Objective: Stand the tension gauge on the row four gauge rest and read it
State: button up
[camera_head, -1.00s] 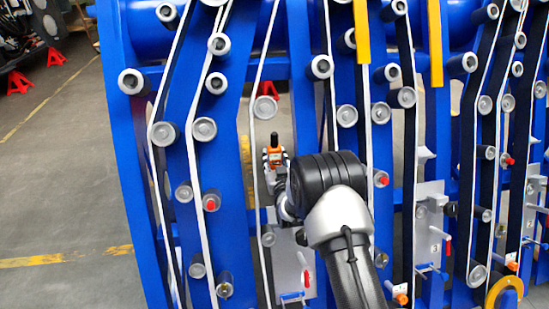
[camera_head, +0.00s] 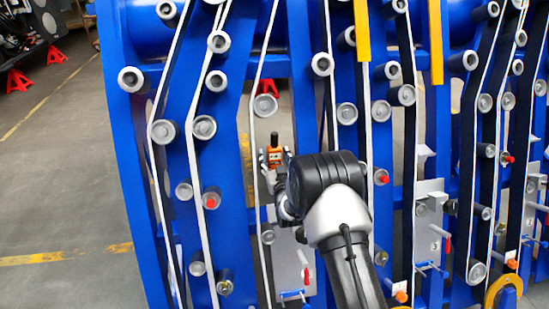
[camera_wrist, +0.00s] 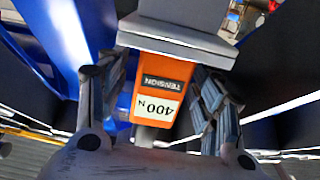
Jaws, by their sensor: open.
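The tension gauge (camera_head: 274,157) is orange with a black knob on top and stands upright in the head view. In the wrist view the gauge (camera_wrist: 162,85) shows a white label reading 400 N and TENSION, upside down. A grey block (camera_wrist: 178,36) adjoins its base there, apparently the gauge rest; the contact is not clear. My gripper (camera_wrist: 160,90) is open, with one finger on each side of the gauge and visible gaps. In the head view my gripper (camera_head: 276,158) is partly hidden by my wrist.
Blue uprights, white belts and grey rollers (camera_head: 164,132) crowd around my arm. A grey plate (camera_head: 292,262) with a red handle (camera_head: 306,277) is below the gauge. Another plate (camera_head: 431,215) is to the right. Open floor (camera_head: 60,190) lies at left.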

jog(key=shift+s+f, duration=0.1)
jog(key=shift+s+d, duration=0.1)
jog(key=shift+s, duration=0.2)
jog(key=s+d, duration=0.2)
jog(key=s, duration=0.9)
jog(key=shift+d, duration=0.1)
jog(key=s+d+r+m+g+h, duration=0.1)
jog(key=s+d+r+g, duration=0.25)
jog(key=r, duration=0.35)
jog(key=s+d+r+g+h, duration=0.1)
jog(key=s+d+r+g, duration=0.2)
jog(key=r, duration=0.5)
jog(key=s+d+r+g, duration=0.1)
jog(key=s+d+g, duration=0.1)
jog(key=s, duration=0.9)
jog(key=s+d+g+h, duration=0.1)
jog(key=s+d+g, duration=0.1)
jog(key=s, duration=0.9)
jog(key=s+d+r+m+g, duration=0.1)
jog(key=s+d+g, duration=0.1)
jog(key=s, duration=1)
jog(key=shift+d+r, duration=0.3)
jog(key=shift+d, duration=0.05)
